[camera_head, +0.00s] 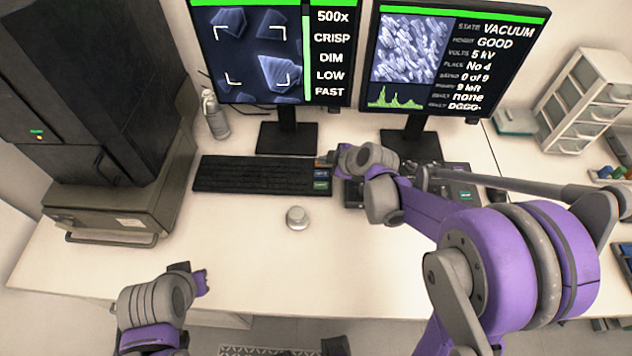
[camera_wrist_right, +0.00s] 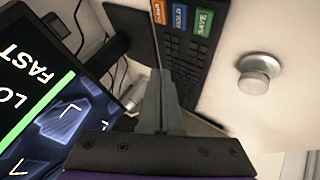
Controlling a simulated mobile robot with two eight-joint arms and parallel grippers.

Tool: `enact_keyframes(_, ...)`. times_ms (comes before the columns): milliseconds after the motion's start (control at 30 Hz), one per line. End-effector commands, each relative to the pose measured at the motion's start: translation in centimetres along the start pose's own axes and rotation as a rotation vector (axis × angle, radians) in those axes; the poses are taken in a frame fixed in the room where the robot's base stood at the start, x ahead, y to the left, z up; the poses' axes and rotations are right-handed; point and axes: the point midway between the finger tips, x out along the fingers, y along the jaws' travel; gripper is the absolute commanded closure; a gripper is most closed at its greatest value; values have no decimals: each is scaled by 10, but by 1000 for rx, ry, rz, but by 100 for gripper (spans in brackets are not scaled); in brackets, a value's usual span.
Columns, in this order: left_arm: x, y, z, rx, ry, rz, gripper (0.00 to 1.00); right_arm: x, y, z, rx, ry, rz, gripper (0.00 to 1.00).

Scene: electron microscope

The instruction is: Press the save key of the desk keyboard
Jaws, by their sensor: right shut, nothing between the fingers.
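The desk keyboard (camera_head: 255,175) is black and lies in front of the left monitor. Orange, blue and green keys stand in a column at its right end. The green save key (camera_head: 320,185) is nearest the desk's front edge; in the right wrist view it reads SAVE (camera_wrist_right: 203,22), beside the blue HOLD key (camera_wrist_right: 180,17) and the orange key (camera_wrist_right: 158,11). My right gripper (camera_head: 327,160) is shut and empty by the orange key, farther back than the save key. Whether it touches anything is unclear. My left gripper (camera_head: 200,282) is at the desk's front edge, far from the keyboard.
A silver round knob (camera_head: 297,218) stands on the desk in front of the keyboard. A dark control panel (camera_head: 458,188) lies right of the keyboard, partly behind my right arm. Monitor stands (camera_head: 286,138) rise behind. The desk's front middle is clear.

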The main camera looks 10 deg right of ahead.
Motion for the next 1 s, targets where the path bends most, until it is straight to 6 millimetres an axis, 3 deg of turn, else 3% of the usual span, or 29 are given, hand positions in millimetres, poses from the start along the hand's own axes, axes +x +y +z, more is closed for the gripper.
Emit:
enact_keyframes(567,5,0,6,0,-5,0,100,6,-5,5,-1,0,-1,100)
enact_keyframes(1000,39,0,39,0,-31,0,100,46,-34,34,-1,-1,-1,100)
